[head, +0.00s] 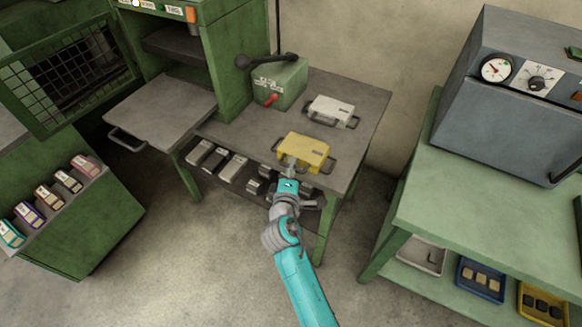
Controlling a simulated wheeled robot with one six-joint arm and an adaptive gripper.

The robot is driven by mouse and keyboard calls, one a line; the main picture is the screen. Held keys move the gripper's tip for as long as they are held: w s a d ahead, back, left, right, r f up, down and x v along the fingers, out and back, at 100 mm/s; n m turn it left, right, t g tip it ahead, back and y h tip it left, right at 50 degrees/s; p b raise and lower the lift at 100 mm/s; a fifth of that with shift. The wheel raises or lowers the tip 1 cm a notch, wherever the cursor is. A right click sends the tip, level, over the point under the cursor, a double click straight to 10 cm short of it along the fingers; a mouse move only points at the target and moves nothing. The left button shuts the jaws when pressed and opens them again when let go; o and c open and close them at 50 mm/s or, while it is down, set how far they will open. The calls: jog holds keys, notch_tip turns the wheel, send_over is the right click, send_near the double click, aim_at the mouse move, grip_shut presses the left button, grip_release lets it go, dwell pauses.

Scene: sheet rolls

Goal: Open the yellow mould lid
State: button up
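The yellow mould (304,151) lies on the grey top of the green-legged table, near its front edge. Its lid looks down, and dark handles stick out at its left and right. My arm reaches up from the bottom of the head view. My gripper (289,166) is at the mould's front left edge, touching it or very close. The fingers are small and partly merge with the mould, so I cannot tell whether they are open or shut.
A white mould (331,109) lies behind the yellow one. A green box (281,82) with a black lever and red handle stands at the back left. Several grey moulds (232,167) sit on the shelf below. A grey oven (518,90) stands on the right bench.

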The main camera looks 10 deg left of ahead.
jog(key=shift+w, duration=0.25)
grip_shut()
